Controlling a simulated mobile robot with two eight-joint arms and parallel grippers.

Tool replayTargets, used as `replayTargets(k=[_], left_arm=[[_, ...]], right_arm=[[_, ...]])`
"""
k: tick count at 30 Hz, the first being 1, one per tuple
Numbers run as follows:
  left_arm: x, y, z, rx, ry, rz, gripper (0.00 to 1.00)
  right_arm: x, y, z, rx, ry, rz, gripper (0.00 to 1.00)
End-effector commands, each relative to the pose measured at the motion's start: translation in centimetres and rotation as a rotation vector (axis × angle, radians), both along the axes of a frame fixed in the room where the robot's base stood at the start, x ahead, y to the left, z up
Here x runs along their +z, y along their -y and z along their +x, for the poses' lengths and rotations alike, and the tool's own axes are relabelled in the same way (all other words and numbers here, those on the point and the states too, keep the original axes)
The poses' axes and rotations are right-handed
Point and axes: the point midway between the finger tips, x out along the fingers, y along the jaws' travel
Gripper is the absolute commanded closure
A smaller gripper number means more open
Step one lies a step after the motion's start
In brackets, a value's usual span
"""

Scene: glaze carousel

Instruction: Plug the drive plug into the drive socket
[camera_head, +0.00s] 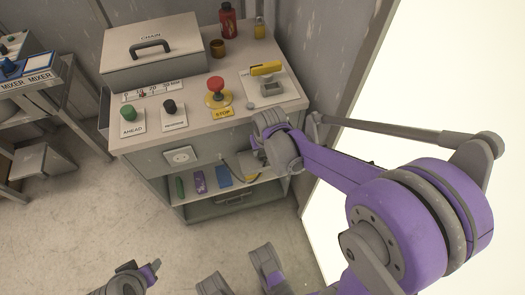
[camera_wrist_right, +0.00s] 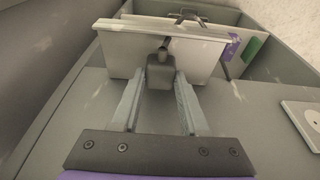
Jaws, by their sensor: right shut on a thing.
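The drive socket (camera_head: 180,156) is a pale square plate with a round recess on the cabinet's front, below the table top. A pale plate with a round hole, which looks like this socket, shows at the right edge of the wrist view (camera_wrist_right: 305,120). My right gripper (camera_head: 257,145) is at the right of the cabinet front, apart from the socket. In the wrist view its fingers (camera_wrist_right: 158,88) are shut on the dark grey drive plug (camera_wrist_right: 160,72). The plug is mostly hidden in the head view. My left gripper is not clearly seen.
The table top holds a chain box (camera_head: 150,55), green and black buttons, a red stop button (camera_head: 216,86) and a yellow-handled switch (camera_head: 266,70). An open shelf (camera_head: 215,190) with several coloured items lies below the socket. A mixer stand (camera_head: 28,75) is at left. Floor in front is clear.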

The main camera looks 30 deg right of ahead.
Motion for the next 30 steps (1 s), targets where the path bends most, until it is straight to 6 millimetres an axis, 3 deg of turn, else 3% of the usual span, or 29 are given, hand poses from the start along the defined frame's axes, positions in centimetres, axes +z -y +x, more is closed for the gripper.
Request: replayTargets(k=[9,13,18,30], left_arm=[[2.8,0.0,-0.2,0.000,0.010,0.000,0.50],[3.5,0.0,-0.3,0.000,0.012,0.000,0.50],[3.7,0.0,-0.3,0.000,0.013,0.000,0.50],[3.7,0.0,-0.3,0.000,0.013,0.000,0.50]], right_arm=[[6.5,0.0,-0.1,0.000,0.001,0.000,1.00],[8.4,0.0,0.0,0.000,0.001,0.000,1.00],[9.4,0.0,0.0,0.000,0.000,0.000,1.00],[9.4,0.0,0.0,0.002,0.000,-0.001,1.00]])
